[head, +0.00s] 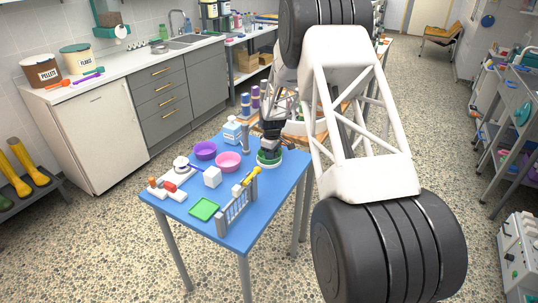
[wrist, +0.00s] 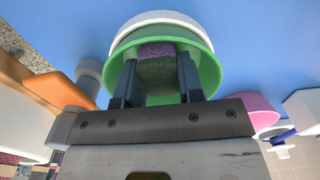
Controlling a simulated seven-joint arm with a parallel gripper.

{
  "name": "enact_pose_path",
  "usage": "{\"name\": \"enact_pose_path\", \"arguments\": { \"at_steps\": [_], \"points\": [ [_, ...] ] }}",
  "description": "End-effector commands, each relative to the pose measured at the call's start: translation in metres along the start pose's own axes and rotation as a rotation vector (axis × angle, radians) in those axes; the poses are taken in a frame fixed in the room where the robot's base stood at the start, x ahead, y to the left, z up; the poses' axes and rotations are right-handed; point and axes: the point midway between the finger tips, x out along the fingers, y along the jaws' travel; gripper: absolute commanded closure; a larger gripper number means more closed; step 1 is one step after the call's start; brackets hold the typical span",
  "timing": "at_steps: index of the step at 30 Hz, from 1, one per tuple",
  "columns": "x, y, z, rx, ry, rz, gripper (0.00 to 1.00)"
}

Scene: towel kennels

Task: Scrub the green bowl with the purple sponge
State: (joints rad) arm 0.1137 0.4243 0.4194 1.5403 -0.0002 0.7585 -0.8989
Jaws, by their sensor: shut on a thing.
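The green bowl (head: 262,162) stands on the right side of the blue table, mostly covered by my gripper in the head view. In the wrist view the bowl (wrist: 206,66) fills the upper middle, with a white rim showing around its far side. The purple sponge (wrist: 157,49), with a darker grey-green layer, sits between my fingers. My gripper (wrist: 155,85) is shut on the sponge and reaches down into the bowl. The sponge is within the bowl's outline; whether it touches the bowl's inside I cannot tell. In the head view my gripper (head: 270,146) hides the sponge.
A pink bowl (head: 228,162) and a purple bowl (head: 205,150) stand to the left. A white-blue bottle (head: 232,131) and a grey cylinder (head: 245,138) stand behind.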

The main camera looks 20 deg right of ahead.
Motion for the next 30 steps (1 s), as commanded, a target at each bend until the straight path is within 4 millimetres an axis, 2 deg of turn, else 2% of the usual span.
{"name": "enact_pose_path", "arguments": {
  "at_steps": [11,24,30],
  "points": [
    [0.000,0.001,-0.001,0.000,0.000,0.000,0.84],
    [0.001,0.009,-0.020,0.000,0.001,0.001,0.84],
    [0.001,0.010,-0.022,0.000,0.001,0.001,0.84]
  ]
}}
